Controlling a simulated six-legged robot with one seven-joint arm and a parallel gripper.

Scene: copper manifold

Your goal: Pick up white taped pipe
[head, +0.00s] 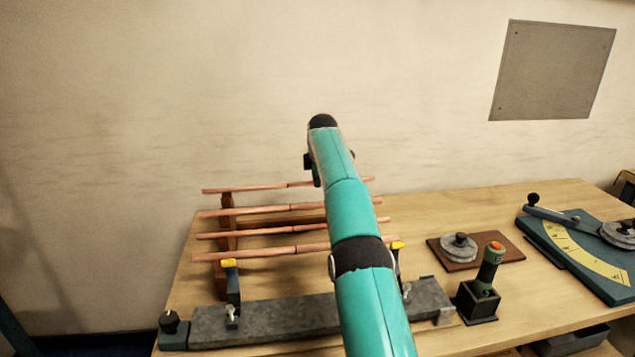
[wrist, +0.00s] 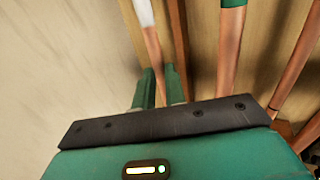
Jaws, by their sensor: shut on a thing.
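The white taped pipe (wrist: 153,46) is a copper pipe with a white band at the top of the wrist view. My gripper (wrist: 160,75) has its two green fingers shut on the bare copper below that band. In the head view my teal arm covers the gripper and much of the pipe rack (head: 228,220). Several copper pipes lie across this rack. I cannot tell whether the held pipe is clear of its support.
A pipe with a green band (wrist: 230,45) lies close to the right of the held one. A grey clamp bar (head: 265,322) lies in front of the rack. At right are a tool in a holder (head: 490,270) and a bending plate (head: 585,255). The wall is behind.

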